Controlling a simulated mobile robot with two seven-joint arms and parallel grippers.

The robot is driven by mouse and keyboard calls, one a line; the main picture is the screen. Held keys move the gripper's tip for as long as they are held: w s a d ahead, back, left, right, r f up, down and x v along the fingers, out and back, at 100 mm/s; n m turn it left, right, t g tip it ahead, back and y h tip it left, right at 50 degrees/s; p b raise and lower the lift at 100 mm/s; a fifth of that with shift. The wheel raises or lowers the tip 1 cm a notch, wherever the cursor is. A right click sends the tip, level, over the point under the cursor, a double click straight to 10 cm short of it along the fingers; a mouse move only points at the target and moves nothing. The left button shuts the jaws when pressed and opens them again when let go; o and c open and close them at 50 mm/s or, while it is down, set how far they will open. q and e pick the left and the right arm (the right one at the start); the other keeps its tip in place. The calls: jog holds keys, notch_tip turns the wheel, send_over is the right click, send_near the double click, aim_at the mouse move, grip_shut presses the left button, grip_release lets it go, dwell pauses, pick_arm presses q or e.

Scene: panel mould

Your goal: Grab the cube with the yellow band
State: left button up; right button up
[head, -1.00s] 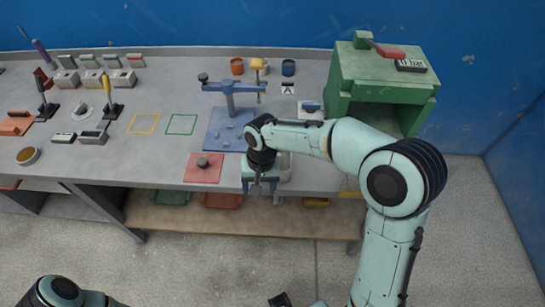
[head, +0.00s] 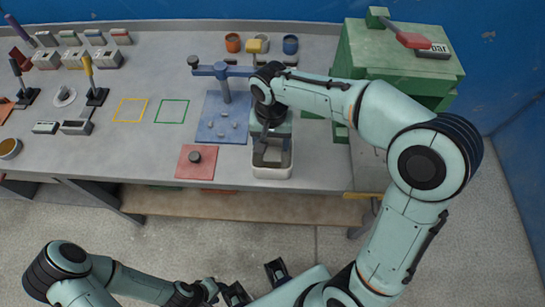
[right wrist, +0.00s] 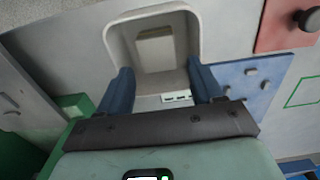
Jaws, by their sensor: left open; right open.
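The bin stands at the table's front edge in the head view (head: 272,172). My right gripper (head: 272,148) is open above the bin; its blue fingers show apart in the right wrist view (right wrist: 159,70), with nothing between them in its grip. My left gripper (head: 255,283) is open and empty, low in front of the table.
Several grey blocks with coloured tops (head: 75,60) stand at the back left. A blue plate (head: 222,118) with a post and a red mat (head: 195,163) lie left of the bin. A green cabinet (head: 395,55) stands at right. Yellow (head: 130,110) and green (head: 171,111) outlines are empty.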

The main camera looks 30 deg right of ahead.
aim_at(272, 154)
jog(key=f, duration=0.6)
jog(key=shift+s, duration=0.2)
jog(key=c, duration=0.8)
